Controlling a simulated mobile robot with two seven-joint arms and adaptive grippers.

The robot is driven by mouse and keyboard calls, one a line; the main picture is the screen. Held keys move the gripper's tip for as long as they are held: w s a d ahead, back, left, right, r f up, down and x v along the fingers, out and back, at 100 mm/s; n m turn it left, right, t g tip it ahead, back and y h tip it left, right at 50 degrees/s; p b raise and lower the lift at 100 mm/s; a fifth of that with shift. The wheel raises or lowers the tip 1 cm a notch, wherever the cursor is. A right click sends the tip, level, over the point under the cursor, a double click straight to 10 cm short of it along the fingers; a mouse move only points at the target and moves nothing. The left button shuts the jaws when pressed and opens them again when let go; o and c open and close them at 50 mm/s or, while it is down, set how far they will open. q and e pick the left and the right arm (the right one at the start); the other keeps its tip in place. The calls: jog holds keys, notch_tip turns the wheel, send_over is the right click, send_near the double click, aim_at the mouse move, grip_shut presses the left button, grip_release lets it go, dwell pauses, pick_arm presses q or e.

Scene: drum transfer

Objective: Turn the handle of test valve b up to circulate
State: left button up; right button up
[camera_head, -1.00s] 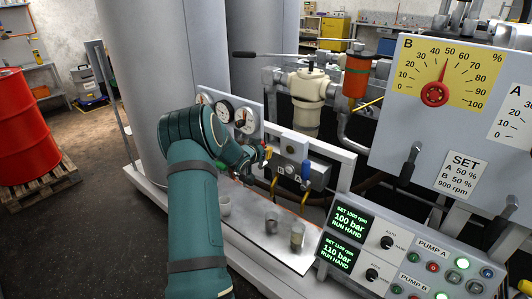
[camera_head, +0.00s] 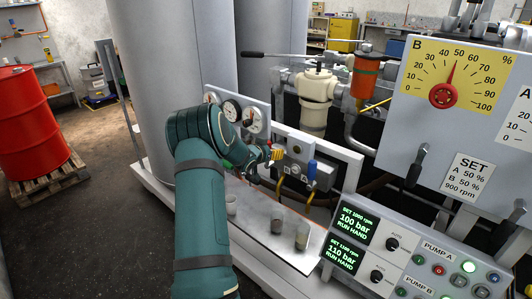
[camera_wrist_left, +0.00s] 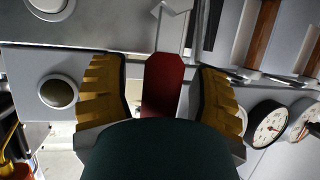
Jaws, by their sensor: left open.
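My left gripper (camera_head: 276,153) is at the small valve block (camera_head: 299,172) below the gauges. In the left wrist view its two yellow fingers (camera_wrist_left: 162,78) stand apart, with a red handle (camera_wrist_left: 168,84) between them. Gaps show on both sides of the handle, so the fingers are not closed on it. In the head view the gripper hides this handle. No readable label tells which handle is test valve b. My right gripper is not in view.
Pressure gauges (camera_head: 232,110) sit on a panel behind my left wrist. Cups (camera_head: 277,218) stand on the metal tray (camera_head: 262,240) below the valves. A pump control box (camera_head: 400,250) is at right front. A red drum (camera_head: 30,122) stands on a pallet at far left.

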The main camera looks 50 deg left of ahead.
pick_arm(q)
jog(key=v, duration=1.2)
